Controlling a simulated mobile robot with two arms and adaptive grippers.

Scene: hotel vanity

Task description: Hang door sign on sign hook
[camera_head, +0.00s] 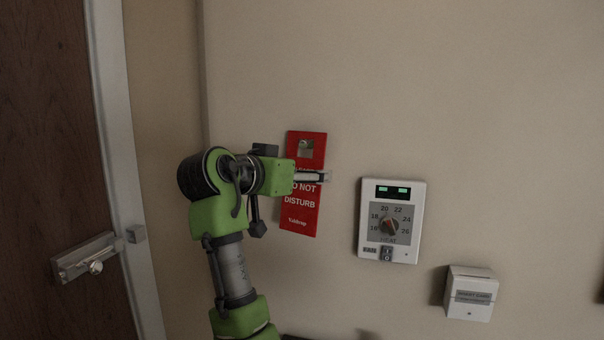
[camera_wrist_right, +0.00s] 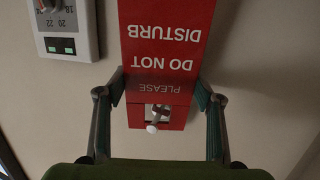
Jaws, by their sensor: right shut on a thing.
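The door sign (camera_head: 300,216) is a red "DO NOT DISTURB" panel with a square hole near its top. It is upright, close to the wall. My right gripper (camera_head: 320,177) is across the sign below the hole. In the right wrist view the sign (camera_wrist_right: 168,45) appears upside down, with my right gripper's (camera_wrist_right: 160,90) fingers shut on its two side edges. The sign hook (camera_wrist_right: 152,128) shows a pale round tip at the hole, overlapping the sign's top rim. Whether the sign bears on the hook cannot be told. My left gripper is not in view.
A white thermostat (camera_head: 391,221) is on the wall right of the sign; it also shows in the wrist view (camera_wrist_right: 66,28). A white card holder (camera_head: 470,293) is lower right. A brown door (camera_head: 50,150) with a metal handle (camera_head: 88,258) is at left. Bare wall lies above the sign.

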